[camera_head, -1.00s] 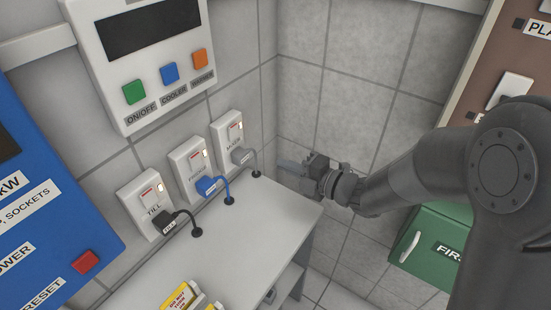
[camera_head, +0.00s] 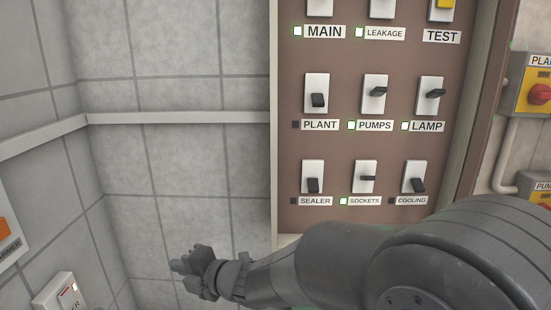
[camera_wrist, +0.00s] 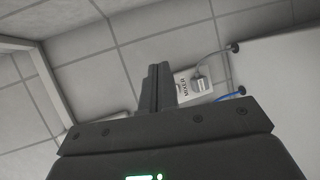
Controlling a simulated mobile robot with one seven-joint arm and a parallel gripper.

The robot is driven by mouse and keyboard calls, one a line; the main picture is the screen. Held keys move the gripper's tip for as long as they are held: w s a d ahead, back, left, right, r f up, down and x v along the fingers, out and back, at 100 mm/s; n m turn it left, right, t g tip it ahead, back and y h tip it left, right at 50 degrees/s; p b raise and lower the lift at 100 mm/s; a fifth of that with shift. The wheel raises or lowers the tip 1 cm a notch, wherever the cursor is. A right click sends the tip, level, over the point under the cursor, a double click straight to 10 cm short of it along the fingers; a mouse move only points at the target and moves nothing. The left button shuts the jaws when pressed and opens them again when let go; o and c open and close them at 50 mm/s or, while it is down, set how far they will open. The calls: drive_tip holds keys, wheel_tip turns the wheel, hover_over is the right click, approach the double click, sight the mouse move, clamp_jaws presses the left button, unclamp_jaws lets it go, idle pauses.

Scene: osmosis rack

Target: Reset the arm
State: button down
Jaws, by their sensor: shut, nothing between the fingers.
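My gripper (camera_head: 184,263) is at the lower left of the head view, in front of the grey tiled wall and left of the brown switch panel (camera_head: 338,143). My dark arm reaches to it from the lower right. In the wrist view the two fingers (camera_wrist: 157,84) are together, with nothing between them. Behind them is a white socket labelled MIXER (camera_wrist: 190,84) with a grey plug in it. The fingers appear apart from the socket and the wall.
The panel carries several switches, such as PLANT (camera_head: 317,95), PUMPS (camera_head: 375,93) and SOCKETS (camera_head: 367,177). A yellow box with a red knob (camera_head: 538,95) is at the right. A white worktop (camera_wrist: 280,85) shows in the wrist view. A rail (camera_head: 180,117) runs along the wall.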

drive_tip(key=d+r+m+t+h, duration=0.3)
drive_tip(key=d+r+m+h, duration=0.25)
drive_tip(key=d, duration=0.55)
drive_tip(key=d+r+m+t+h, duration=0.2)
drive_tip(key=d+r+m+h, duration=0.2)
drive_tip(key=d+m, duration=0.5)
drive_tip(key=s+d+f+m+g+h, duration=0.2)
drive_tip(key=s+d+f+m+g, duration=0.1)
drive_tip(key=s+d+m, duration=0.5)
drive_tip(key=s+d+f+m+g+h, duration=0.2)
drive_tip(key=s+d+f+m+g, duration=0.1)
drive_tip(key=s+d+m, duration=0.5)
drive_tip(key=shift+s+d+f+m, duration=0.35)
drive_tip(key=shift+s+d+f, duration=0.25)
drive_tip(key=shift+s, duration=0.35)
drive_tip(key=shift+w+a, duration=0.1)
idle(1.3)
